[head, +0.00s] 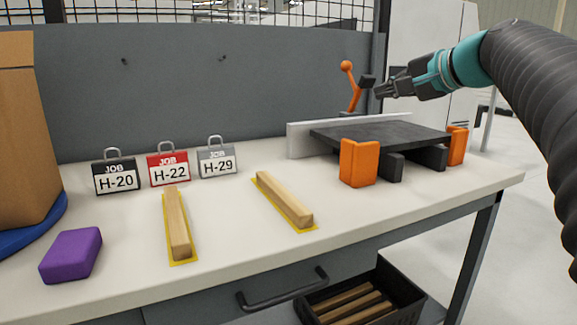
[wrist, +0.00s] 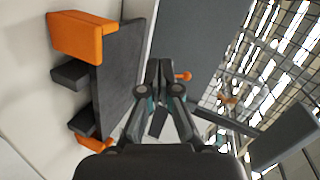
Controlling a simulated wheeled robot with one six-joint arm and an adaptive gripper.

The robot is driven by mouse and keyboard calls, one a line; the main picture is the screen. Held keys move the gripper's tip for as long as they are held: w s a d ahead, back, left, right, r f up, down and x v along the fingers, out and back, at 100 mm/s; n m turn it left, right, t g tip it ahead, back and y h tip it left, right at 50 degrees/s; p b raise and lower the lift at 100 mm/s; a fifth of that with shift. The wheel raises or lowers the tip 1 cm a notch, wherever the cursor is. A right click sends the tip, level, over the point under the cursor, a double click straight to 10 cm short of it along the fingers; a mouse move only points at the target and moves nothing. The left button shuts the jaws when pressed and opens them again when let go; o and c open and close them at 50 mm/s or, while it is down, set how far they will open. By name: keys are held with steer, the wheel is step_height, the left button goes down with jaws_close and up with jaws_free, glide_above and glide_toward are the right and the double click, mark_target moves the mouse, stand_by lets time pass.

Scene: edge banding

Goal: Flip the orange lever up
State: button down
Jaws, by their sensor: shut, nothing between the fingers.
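The orange lever (head: 354,88) stands at the back of the bench, behind the dark slab. Its arm points upward with a slight lean left, and its round knob (head: 346,66) is at the top. My gripper (head: 380,90) is shut and empty, just right of the lever at about mid-height. In the wrist view my gripper (wrist: 160,66) has its fingertips together, and a small orange knob (wrist: 183,76) shows close to their right. Whether they touch the lever is unclear. A small dark block (head: 367,81) sits between lever and fingers.
A dark slab (head: 385,132) with orange corner guards (head: 359,163) lies below my gripper, by a pale metal fence (head: 300,140). Job tags (head: 168,168), wooden strips (head: 284,199) and a purple block (head: 71,255) are on the left. A mesh panel (head: 215,12) rises behind.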

steer(key=s+a+f+n+g+h, duration=0.1)
steer(key=s+f+n+g+h, duration=0.2)
steer(key=s+f, duration=1.1)
steer(key=s+a+f+n+g+h, duration=0.2)
steer(key=s+f+n, duration=0.4)
steer(key=s+f, duration=0.9)
step_height(320, 180, down, 8)
steer(key=shift+a+f+g+h, duration=0.1)
steer(key=shift+a+g+h, duration=0.05)
steer(key=shift+g+h, duration=0.75)
